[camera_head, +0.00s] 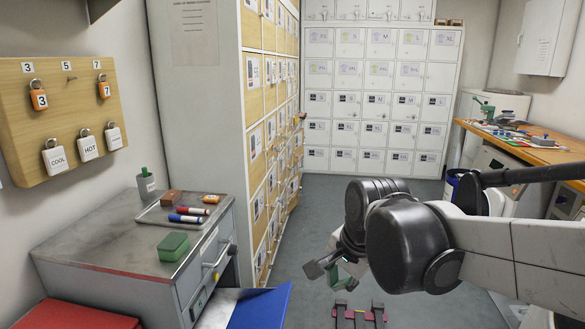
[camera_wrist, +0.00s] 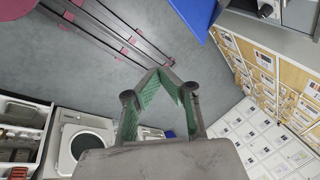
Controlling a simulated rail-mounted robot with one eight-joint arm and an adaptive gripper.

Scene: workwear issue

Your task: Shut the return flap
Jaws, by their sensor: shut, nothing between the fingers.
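A blue panel (camera_head: 260,307) stands out from the lower front of the grey metal cabinet (camera_head: 192,312), beside a white inner surface. It looks like an open flap or drawer front, but no label shows that it is the return flap. Its blue edge also shows at the top of the wrist view (camera_wrist: 191,14). My gripper (camera_head: 332,272) is over the aisle floor, right of the blue panel and apart from it. In the wrist view its green-padded fingers (camera_wrist: 160,73) meet at the tips, with nothing between them.
A tray (camera_head: 156,216) with markers and a green box (camera_head: 173,246) lie on the cabinet top. Tall wooden-door lockers (camera_head: 256,120) stand behind it. A dark rail frame with pink parts (camera_head: 358,316) is on the floor.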

